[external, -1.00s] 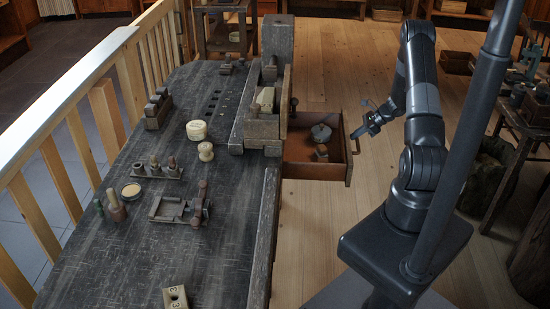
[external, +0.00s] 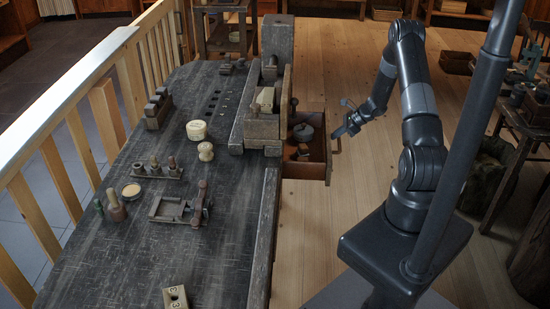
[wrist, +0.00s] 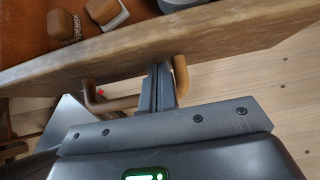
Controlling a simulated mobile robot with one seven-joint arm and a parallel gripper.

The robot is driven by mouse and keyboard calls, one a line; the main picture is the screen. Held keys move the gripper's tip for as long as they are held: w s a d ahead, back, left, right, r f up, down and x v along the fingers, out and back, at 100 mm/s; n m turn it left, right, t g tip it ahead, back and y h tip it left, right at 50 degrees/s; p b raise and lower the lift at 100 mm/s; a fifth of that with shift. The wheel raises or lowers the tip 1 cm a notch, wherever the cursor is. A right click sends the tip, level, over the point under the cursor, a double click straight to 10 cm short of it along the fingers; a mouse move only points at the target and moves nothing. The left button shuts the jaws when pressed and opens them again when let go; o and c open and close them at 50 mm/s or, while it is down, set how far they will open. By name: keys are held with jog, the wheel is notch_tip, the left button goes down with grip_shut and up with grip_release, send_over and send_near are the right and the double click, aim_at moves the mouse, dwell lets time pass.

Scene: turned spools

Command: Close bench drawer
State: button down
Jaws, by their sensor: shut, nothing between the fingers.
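The bench drawer (external: 307,170) sticks out partly from the right side of the dark bench (external: 235,185). Its wooden front (wrist: 130,57) crosses the wrist view, with a bronze bow handle (wrist: 112,104) on its outer face. My gripper (external: 338,131) is outside the drawer front at the handle. In the wrist view my gripper (wrist: 160,72) has its fingers together, between the two ends of the handle, with the tips at or very close to the front. Exact contact is hard to tell. Nothing is held.
Inside the drawer lie a round grey piece (external: 303,132) and small wooden blocks (wrist: 63,24). A vise-like wooden block (external: 262,128) stands on the bench above the drawer. Turned pieces stand elsewhere on the bench top.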

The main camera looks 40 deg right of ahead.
send_over(291, 144)
jog(key=shift+s+d, duration=0.35)
jog(key=shift+d, duration=0.05)
jog(key=shift+w+a+r, duration=0.1)
jog(key=shift+w+a, duration=0.2)
jog(key=shift+a, duration=0.2)
jog(key=d+f+v, duration=0.1)
jog(key=v, duration=1)
jog(key=s+a+r+n+g+h, duration=0.1)
jog(key=s+a+r+n, duration=0.35)
jog(key=r, duration=0.35)
jog(key=s+a+r+n+g, duration=0.1)
jog(key=s+a+r+n, duration=0.2)
jog(key=a+r+n, duration=0.4)
jog(key=s+a+r+n+h, duration=0.1)
jog(key=s+a+r+n, duration=0.25)
jog(key=r, duration=0.55)
jog(key=s+a+r+n+h, duration=0.1)
jog(key=s+r+n, duration=0.2)
jog(key=s, duration=0.4)
jog(key=s+a+r+n+h, duration=0.1)
jog(key=s+r+n+h, duration=0.1)
jog(key=s+n, duration=0.3)
jog(key=s+a+r+n+t+h, duration=0.1)
jog(key=s+r+n, duration=0.3)
jog(key=s, duration=0.7)
jog(key=shift+s+a+r, duration=0.25)
jog(key=shift+a+r, duration=0.1)
jog(key=shift+a, duration=0.05)
